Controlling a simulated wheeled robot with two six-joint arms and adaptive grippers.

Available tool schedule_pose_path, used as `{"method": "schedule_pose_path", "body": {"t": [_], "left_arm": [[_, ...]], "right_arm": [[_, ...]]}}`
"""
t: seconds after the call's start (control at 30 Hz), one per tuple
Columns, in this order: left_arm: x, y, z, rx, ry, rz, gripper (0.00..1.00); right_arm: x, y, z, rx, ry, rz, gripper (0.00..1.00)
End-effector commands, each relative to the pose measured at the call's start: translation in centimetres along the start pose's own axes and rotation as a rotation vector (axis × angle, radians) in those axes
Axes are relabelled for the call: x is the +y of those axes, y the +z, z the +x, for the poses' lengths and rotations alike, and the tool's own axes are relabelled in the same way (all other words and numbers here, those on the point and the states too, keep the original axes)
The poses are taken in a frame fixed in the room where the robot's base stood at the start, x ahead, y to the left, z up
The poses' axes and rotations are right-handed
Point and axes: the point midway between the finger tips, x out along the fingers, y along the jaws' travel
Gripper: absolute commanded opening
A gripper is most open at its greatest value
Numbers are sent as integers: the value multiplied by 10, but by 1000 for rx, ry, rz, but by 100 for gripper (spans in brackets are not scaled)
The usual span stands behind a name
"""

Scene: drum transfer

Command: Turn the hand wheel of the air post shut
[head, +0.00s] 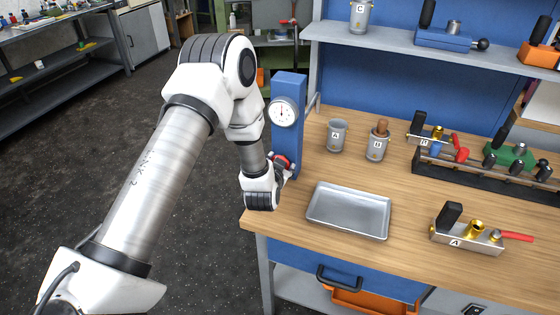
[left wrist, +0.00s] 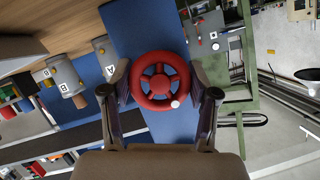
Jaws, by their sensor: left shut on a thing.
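The air post (head: 289,130) is a blue upright column with a round gauge (head: 284,112) at the left end of the workbench. Its red hand wheel (head: 282,161) is mostly hidden behind my left gripper in the head view. In the left wrist view the hand wheel (left wrist: 160,62) faces the camera, with several spokes and a white knob at lower right. My left gripper (left wrist: 160,84) has one finger on each side of the wheel rim and is shut on it. In the head view the left gripper (head: 284,174) is at the post's front. My right gripper is not in view.
An empty metal tray (head: 325,222) lies on the bench near the post. Metal cups A (head: 337,139) and B (head: 377,148) stand behind it. A metal block A with a red lever (head: 466,239) and a black rack (head: 450,175) of fittings are to the right.

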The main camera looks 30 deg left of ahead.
Motion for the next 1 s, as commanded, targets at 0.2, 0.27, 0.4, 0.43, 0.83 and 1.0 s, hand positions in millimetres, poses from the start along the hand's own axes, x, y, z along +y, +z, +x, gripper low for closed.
{"method": "schedule_pose_path", "body": {"t": [0.2, 0.27, 0.4, 0.43, 0.83, 1.0], "left_arm": [[0, -1, 0, 2, -63, 152, 25], [0, -1, 0, 3, -76, 186, 25], [0, 0, 0, 2, -102, 247, 25], [0, 0, 0, 1, -106, 257, 25], [0, 0, 0, 2, -126, 306, 25], [0, 0, 0, 2, -126, 305, 25]], "right_arm": [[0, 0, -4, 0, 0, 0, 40], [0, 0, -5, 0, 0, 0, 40], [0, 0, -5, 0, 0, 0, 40], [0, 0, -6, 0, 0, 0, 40], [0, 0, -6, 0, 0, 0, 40], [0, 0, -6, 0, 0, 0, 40]]}}
